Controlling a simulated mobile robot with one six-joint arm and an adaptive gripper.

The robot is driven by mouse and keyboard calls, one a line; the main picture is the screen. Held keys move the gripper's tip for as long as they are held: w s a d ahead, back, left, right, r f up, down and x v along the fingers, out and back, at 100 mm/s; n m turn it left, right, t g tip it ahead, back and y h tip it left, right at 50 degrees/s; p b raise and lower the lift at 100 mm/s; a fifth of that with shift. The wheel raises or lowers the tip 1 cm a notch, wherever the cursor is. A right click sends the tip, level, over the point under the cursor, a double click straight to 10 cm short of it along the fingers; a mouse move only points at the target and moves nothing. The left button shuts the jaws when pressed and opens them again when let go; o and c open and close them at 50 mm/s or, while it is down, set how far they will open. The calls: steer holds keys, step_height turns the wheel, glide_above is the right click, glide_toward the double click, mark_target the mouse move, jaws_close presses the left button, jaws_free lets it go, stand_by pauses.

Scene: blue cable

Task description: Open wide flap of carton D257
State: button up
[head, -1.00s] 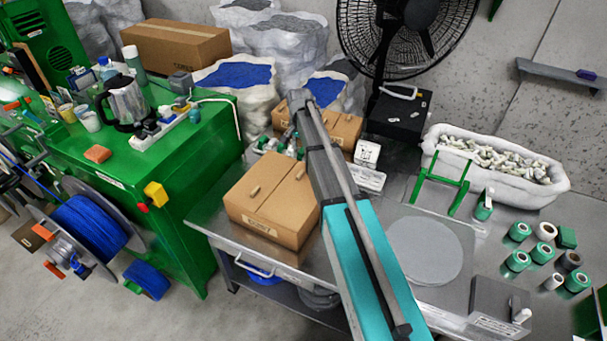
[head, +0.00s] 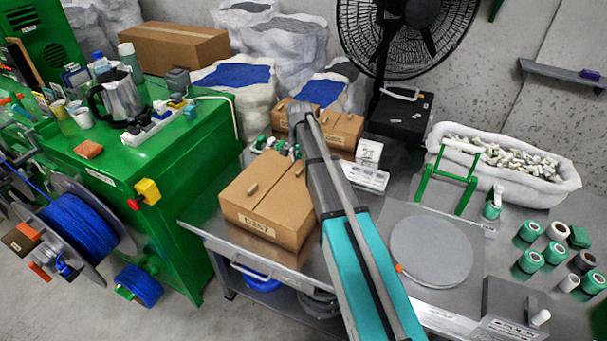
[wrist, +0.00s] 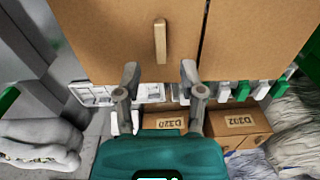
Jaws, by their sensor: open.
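The carton D257 (head: 262,214) is a closed brown box on the metal table, with a label on its front side. Its top has two flaps parted by a seam, and a small light wooden handle (head: 251,189) lies on the left flap. In the wrist view the flap top (wrist: 110,40) fills the upper part, with the handle (wrist: 160,42) upright in the picture. My gripper (wrist: 160,72) is open and empty, its two fingertips on either side of the handle's line, just below it in the picture. I cannot tell the height gap. My arm hides the gripper and the carton's right part in the head view.
Two smaller cartons (head: 339,126) stand behind, with small white trays (head: 366,178) beside them. A grey round plate (head: 431,252), green spools (head: 530,260) and a white sack (head: 505,165) lie to the right. A green bench (head: 165,180) stands to the left.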

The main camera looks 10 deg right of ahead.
mark_target(300, 171)
steer(key=shift+f+b, duration=2.15)
steer(key=shift+f, duration=0.3)
jaws_close()
